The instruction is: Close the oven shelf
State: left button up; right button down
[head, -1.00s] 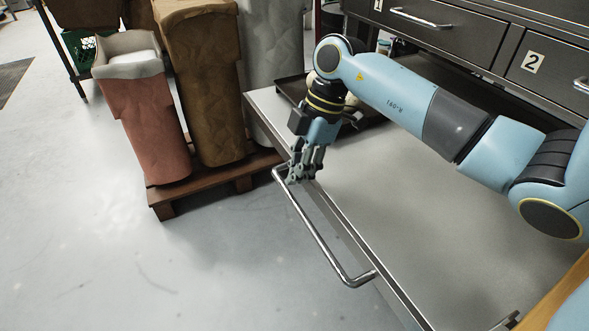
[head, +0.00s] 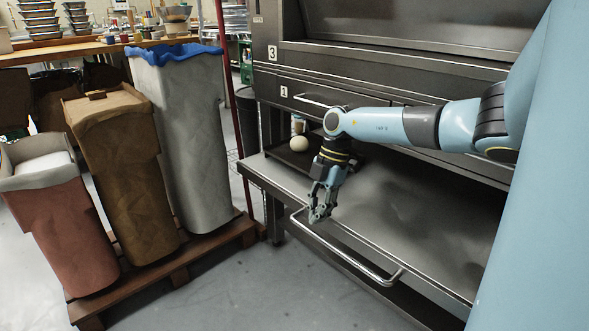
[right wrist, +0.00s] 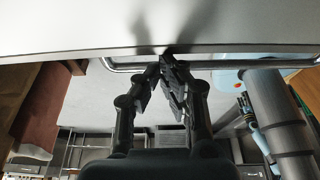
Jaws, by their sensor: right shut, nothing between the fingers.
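The oven shelf (head: 415,212) is a flat grey steel slab pulled out below the oven's drawers. A bright bar handle (head: 347,257) runs along its front edge. My right gripper (head: 319,214) points down at the left end of this handle, with its fingers shut and empty. In the right wrist view the shut fingertips (right wrist: 166,66) are close against the handle (right wrist: 235,63) and the shelf's edge (right wrist: 90,35). Whether they touch it I cannot tell.
A dark tray (head: 312,158) with a pale round ball (head: 299,143) sits at the shelf's back left. A grey bin (head: 182,135), brown bin (head: 122,180) and red bin (head: 62,225) stand on a wooden pallet (head: 185,262) left of it. The floor in front is clear.

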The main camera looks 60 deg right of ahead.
jog(key=d, duration=0.3)
jog(key=shift+s+d, duration=0.15)
jog(key=shift+s, duration=0.25)
jog(key=shift+d+b, duration=0.2)
jog(key=shift+b, duration=0.1)
jog(key=shift+s+d, duration=0.1)
jog(key=shift+d, duration=0.1)
pick_arm(q)
jog(key=shift+s+a+f, duration=0.2)
jog(key=shift+a, duration=0.15)
jog(key=shift+w, duration=0.25)
